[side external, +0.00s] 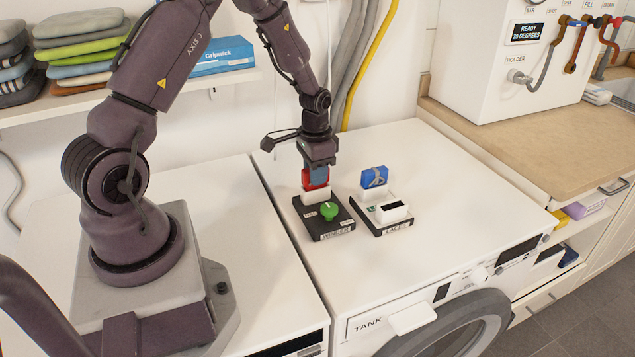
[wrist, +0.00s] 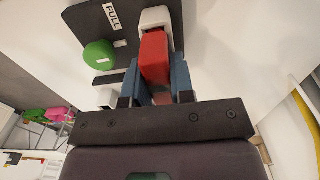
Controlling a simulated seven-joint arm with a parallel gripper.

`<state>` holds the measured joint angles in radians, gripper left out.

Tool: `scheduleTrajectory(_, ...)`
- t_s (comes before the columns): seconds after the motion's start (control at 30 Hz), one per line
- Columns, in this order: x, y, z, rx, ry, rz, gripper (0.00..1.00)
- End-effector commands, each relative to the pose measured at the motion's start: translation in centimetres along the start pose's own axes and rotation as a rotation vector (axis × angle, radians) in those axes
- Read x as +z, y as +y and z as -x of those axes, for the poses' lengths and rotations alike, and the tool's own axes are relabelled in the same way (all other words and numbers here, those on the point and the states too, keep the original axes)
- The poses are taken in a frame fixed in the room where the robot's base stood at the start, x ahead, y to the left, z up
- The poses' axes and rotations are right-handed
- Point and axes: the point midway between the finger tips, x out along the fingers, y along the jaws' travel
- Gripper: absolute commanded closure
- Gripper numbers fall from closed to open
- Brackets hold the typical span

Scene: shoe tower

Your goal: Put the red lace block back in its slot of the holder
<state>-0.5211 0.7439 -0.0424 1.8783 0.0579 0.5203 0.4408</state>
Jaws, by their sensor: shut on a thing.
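My gripper (side external: 317,172) points down with its blue-grey fingers shut on the red lace block (side external: 317,186). In the wrist view the red block (wrist: 155,58) sits between the two fingertips. The block's lower end is at the white socket (side external: 312,196) of the black winder base. I cannot tell if it is seated in the socket or just above it. To the right stands the black holder labelled LACES (side external: 398,228). A blue lace block (side external: 374,177) stands at its back slot.
The winder base (side external: 333,232) carries a green knob (side external: 328,210), close beside my gripper. A FULL label (wrist: 111,16) shows on it in the wrist view. The white machine top (side external: 465,195) is clear to the right. Hoses and a yellow pipe (side external: 368,65) run behind.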

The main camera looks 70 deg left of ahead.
Motion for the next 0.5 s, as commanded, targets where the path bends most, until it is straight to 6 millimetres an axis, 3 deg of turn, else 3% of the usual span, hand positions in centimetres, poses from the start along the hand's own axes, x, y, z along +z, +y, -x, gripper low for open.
scheduleTrajectory(0.5, 0.0, 0.0, 1.2, 0.000, 0.001, 0.000, 1.00)
